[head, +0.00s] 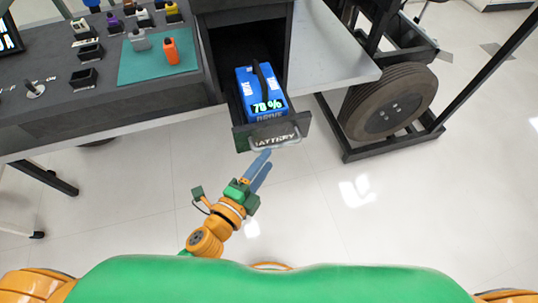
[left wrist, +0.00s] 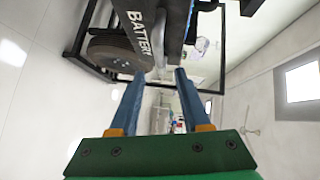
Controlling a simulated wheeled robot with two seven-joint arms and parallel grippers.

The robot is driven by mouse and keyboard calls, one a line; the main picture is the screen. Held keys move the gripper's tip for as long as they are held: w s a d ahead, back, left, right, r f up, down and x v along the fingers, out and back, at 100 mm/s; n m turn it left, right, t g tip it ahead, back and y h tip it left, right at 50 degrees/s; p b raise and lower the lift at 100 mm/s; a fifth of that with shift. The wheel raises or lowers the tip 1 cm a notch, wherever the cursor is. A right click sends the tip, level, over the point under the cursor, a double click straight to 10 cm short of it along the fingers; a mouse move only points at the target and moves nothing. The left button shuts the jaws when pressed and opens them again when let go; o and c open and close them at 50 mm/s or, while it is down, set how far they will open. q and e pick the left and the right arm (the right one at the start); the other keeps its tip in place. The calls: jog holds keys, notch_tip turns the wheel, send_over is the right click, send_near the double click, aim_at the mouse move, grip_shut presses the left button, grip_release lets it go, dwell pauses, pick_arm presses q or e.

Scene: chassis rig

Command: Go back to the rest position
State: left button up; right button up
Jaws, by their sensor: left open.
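My left gripper (head: 260,168) is open and empty, just in front of the open battery drawer (head: 243,138), with its blue fingers pointing at the drawer front. In the left wrist view the two blue fingers (left wrist: 155,98) stand apart with nothing between them. The drawer front, marked BATTERY, shows beyond them in that view (left wrist: 146,30). A blue battery (head: 262,98) with a 78 % display and a dark handle stands in the drawer. My right gripper does not show in either view.
A dark bench top (head: 60,112) at the left holds a teal mat (head: 143,68), small bottles and black holders. A black frame with a wheel (head: 388,103) stands at the right. The white tiled floor (head: 340,225) in front is clear.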

pick_arm(q)
jog(key=s+a+f+n+g+y, duration=0.2)
jog(key=a+f+n+g+y, duration=0.15)
jog(key=a+n, duration=0.4)
jog(key=s+a+f+n+g+y, duration=0.3)
jog(key=a+n+y, duration=0.2)
jog(key=a+n, duration=0.3)
jog(key=s+d+f+n+g+h, duration=0.1)
jog(key=s+n+g, duration=0.4)
jog(key=s, duration=0.3)
notch_tip(320, 180, down, 11)
jog(key=s+p, duration=0.3)
jog(key=p, duration=0.4)
jog(key=s+a+f+m+g+p, duration=0.1)
jog(key=s+f+p, duration=0.3)
jog(key=s, duration=0.7)
jog(key=shift+a+f+g+p, duration=0.3)
jog(key=shift+a+f+g, duration=0.15)
jog(key=shift+f, duration=0.1)
